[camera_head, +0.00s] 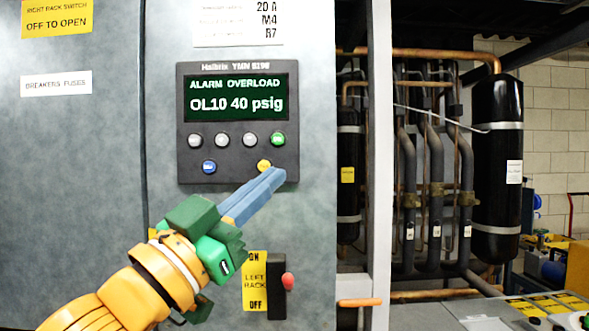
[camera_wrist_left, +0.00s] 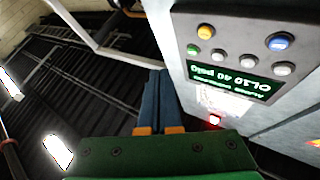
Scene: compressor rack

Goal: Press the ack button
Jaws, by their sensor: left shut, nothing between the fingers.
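The control panel (camera_head: 237,180) is a dark box on the grey cabinet, its screen (camera_head: 238,97) lit with "ALARM OVERLOAD, OL10 40 psig". Below the screen are three grey-white buttons (camera_head: 222,140) and a green button (camera_head: 278,139), then a blue button (camera_head: 209,167) and a yellow button (camera_head: 264,166). The button lettering is too small to read, so I cannot tell which is ack. My left gripper (camera_head: 276,176) is shut and empty, its blue fingertips just below right of the yellow button in the head view. In the left wrist view the yellow button (camera_wrist_left: 205,31) is unobstructed, right of the fingers, which appear apart from it. My right gripper is out of view.
A left rack switch with a red knob (camera_head: 288,281) and yellow ON/OFF label (camera_head: 255,281) sits below the panel, near my left wrist. Copper pipes and a black cylinder (camera_head: 497,170) stand to the right, beyond the cabinet edge (camera_head: 380,150).

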